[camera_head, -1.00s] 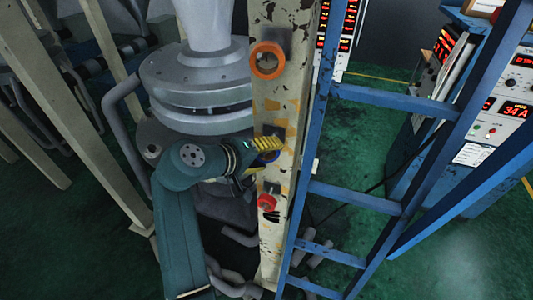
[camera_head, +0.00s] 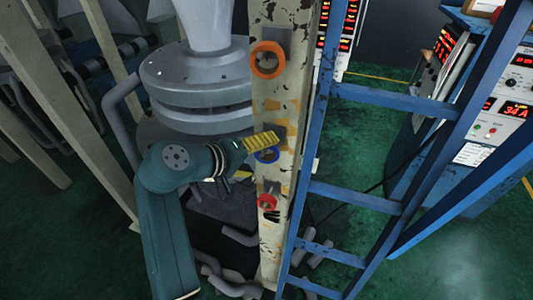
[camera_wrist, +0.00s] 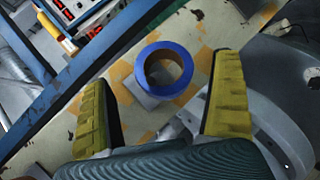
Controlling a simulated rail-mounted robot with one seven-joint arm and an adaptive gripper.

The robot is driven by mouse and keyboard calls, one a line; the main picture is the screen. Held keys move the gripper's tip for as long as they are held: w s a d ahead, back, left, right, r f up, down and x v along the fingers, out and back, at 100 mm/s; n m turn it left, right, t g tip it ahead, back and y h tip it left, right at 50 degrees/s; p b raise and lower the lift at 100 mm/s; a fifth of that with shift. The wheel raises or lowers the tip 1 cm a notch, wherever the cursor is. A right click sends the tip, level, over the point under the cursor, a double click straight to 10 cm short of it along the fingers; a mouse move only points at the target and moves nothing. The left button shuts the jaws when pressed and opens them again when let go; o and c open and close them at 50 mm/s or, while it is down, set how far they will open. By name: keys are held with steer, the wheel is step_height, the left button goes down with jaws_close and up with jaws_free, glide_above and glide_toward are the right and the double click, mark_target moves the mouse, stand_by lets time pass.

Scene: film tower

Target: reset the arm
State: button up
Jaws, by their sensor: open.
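My gripper (camera_head: 262,141) shows in the head view in front of the cream post, with its yellow finger pads pointing right. In the wrist view my gripper (camera_wrist: 165,105) is open, its two yellow pads wide apart with nothing between them. A blue ring (camera_head: 267,155) is on the post just below the fingers. The blue ring also shows in the wrist view (camera_wrist: 177,52), beyond the fingertips and apart from them. My teal forearm is at the lower left of the post in the head view.
The chipped cream post (camera_head: 272,105) also carries an orange ring (camera_head: 282,66) above and a red ring (camera_head: 267,202) below. A blue ladder frame (camera_head: 350,195) stands right of it. A grey flanged vessel (camera_head: 195,85) stands behind my arm. Instrument panels (camera_head: 510,110) are at right.

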steer(key=v, duration=0.9)
steer(key=s+d+r+m+t+y+p, duration=0.15)
steer(key=d+p, duration=0.25)
steer(key=d, duration=0.6)
steer(key=s+d+r+m+t+p, duration=0.1)
steer(key=s+d+r+m+p, duration=0.2)
steer(key=d, duration=0.6)
steer(key=s+a+r+t+y, duration=0.2)
steer(key=s+r+t, duration=0.1)
steer(key=r, duration=0.3)
steer(key=s+a+r+t+y+p, duration=0.1)
steer(key=s+r+t+y, duration=0.1)
steer(key=s+r+t, duration=0.2)
steer(key=s+a+r+t+y, duration=0.2)
steer(key=s+r+t+y, duration=0.1)
steer(key=r, duration=0.7)
steer(key=shift+s+a+m+t+p, duration=0.35)
steer(key=shift+s+m+t, duration=0.1)
steer(key=shift+s+t, duration=0.3)
